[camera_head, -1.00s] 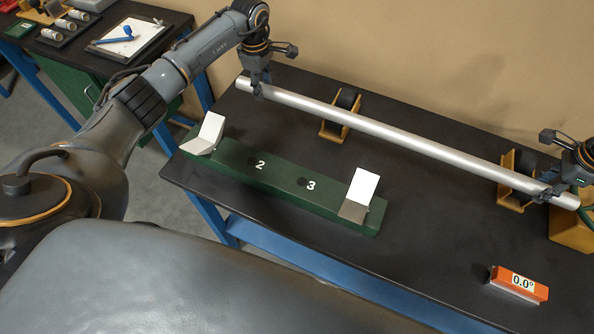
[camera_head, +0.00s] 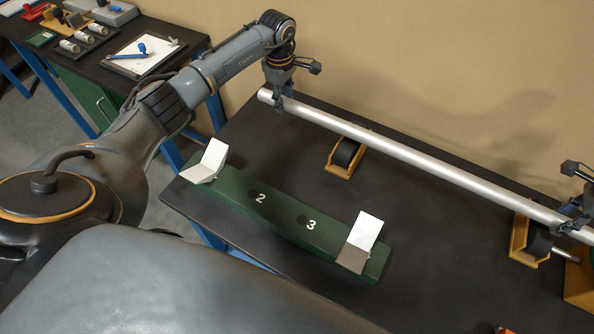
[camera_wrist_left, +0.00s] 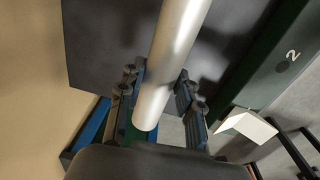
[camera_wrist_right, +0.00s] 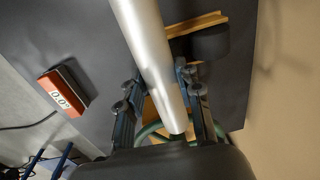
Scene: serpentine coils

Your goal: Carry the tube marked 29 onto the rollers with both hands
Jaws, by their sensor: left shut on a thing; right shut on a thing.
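A long silver tube (camera_head: 400,150) is held level above the table near the wall; I see no marking on it. My left gripper (camera_head: 279,103) is shut on it near its left end, and the tube also shows between the fingers in the left wrist view (camera_wrist_left: 172,60). My right gripper (camera_head: 568,222) is shut on it near its right end; the tube shows in the right wrist view (camera_wrist_right: 148,45). Two yellow roller stands with black rollers, left (camera_head: 345,157) and right (camera_head: 519,248), sit on the table below the tube. The tube appears apart from the left one; at the right one I cannot tell.
A green block (camera_head: 280,222) marked 2 and 3 with white angled rests lies at the table's front. An orange box reading 0.0° (camera_wrist_right: 62,88) is at the right. A second table (camera_head: 110,50) stands at the left. The middle of the black table (camera_head: 440,230) is clear.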

